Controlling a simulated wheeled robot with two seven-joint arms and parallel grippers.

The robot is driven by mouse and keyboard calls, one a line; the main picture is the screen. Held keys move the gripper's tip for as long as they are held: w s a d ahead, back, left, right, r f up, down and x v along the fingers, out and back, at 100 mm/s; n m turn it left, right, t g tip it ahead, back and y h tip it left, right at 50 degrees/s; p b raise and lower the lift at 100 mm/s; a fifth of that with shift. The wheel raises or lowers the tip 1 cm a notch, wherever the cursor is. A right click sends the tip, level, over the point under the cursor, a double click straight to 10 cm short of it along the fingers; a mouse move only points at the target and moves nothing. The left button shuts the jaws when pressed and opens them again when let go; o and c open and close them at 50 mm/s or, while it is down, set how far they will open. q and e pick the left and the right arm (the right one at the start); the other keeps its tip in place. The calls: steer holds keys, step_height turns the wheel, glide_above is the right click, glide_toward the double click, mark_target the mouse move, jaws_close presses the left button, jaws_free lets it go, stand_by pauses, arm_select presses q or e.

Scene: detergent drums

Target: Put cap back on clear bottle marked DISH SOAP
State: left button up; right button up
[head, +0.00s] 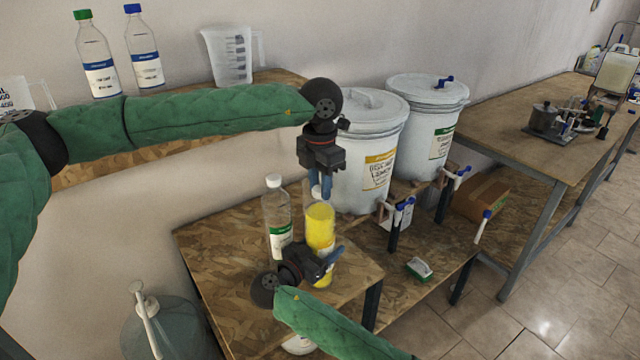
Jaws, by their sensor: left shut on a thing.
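My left gripper (322,190) points down over the small table, shut on a small white cap (316,191). The cap is partly hidden by the blue fingers. Just below it stands an upright clear bottle of yellow liquid (319,228); its mouth is hard to make out, and I cannot read its label. My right gripper (326,262) is at the lower part of this bottle, a blue finger showing at its right side. The other finger is hidden, so its grip is unclear. Left of it stands a clear bottle with a white cap and green label (277,218).
Two white lidded drums (372,140) (432,115) stand behind on a lower shelf with taps. The wooden table (225,260) is bare at left. Two bottles (97,65) (143,55) and a measuring jug (230,55) sit on a back shelf. A green-and-white item (419,269) lies lower right.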

arm_select(q)
steer(key=m, duration=1.4)
steer(key=shift+m, duration=0.4)
steer(key=o, duration=1.1)
steer(key=shift+r, duration=2.2)
steer(key=shift+c, duration=0.2)
